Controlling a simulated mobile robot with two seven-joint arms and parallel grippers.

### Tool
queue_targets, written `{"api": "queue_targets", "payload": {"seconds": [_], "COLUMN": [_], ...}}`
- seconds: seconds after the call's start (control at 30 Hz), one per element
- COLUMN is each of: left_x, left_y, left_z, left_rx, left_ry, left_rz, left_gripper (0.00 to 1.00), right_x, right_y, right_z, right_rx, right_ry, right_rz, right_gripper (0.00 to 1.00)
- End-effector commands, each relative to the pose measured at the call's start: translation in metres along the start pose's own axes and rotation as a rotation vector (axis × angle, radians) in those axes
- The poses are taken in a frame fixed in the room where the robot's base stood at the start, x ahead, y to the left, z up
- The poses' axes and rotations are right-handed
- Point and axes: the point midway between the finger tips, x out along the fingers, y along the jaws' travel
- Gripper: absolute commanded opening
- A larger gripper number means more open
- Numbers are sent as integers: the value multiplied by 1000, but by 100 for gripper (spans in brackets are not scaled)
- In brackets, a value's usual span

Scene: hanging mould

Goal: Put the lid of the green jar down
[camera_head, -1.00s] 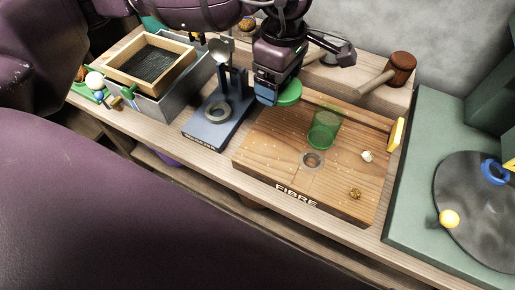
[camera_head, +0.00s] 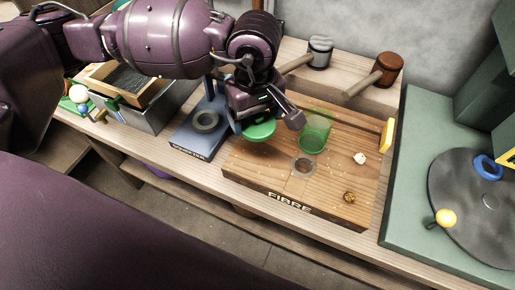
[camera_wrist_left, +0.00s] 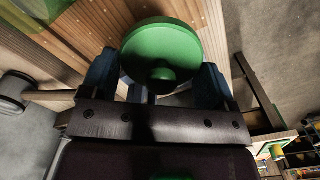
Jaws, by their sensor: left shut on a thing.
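The green lid (camera_head: 259,130) is a flat round disc, held by my left gripper (camera_head: 248,118) over the left part of the wooden board marked FIBRE. In the left wrist view the lid (camera_wrist_left: 162,52) fills the space between the blue fingertips (camera_wrist_left: 165,85), with its round knob toward the camera. I cannot tell whether the lid touches the board. The translucent green jar (camera_head: 314,134) stands upright and open on the board, just right of the lid. My right gripper does not show.
The wooden board (camera_head: 330,205) has a ring hole, a small white piece (camera_head: 360,158) and a brown piece (camera_head: 349,197) on it. A blue stand (camera_head: 190,142) is to the left. Mallets (camera_head: 388,68) lie behind. The board's front left is clear.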

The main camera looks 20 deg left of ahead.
Motion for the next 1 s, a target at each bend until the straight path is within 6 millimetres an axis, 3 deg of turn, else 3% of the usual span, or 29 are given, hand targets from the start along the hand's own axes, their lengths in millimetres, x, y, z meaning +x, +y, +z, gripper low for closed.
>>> {"api": "queue_targets", "payload": {"seconds": [0.03,0.23,0.57,0.83,1.0], "left_x": [16,54,74,117,127], "left_y": [-1,-1,0,-1,0], "left_z": [1,1,0,1,0], "left_rx": [0,0,0,0,-1], "left_ry": [-6,-5,-1,-5,0], "left_rz": [-9,-7,-1,-7,-1], "left_gripper": [59,59,59,59,59], "right_x": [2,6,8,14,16], "right_y": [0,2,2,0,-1], "right_z": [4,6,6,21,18], "right_rx": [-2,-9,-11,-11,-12], "right_ry": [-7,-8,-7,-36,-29], "right_rz": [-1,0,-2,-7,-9], "right_gripper": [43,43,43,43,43]}}
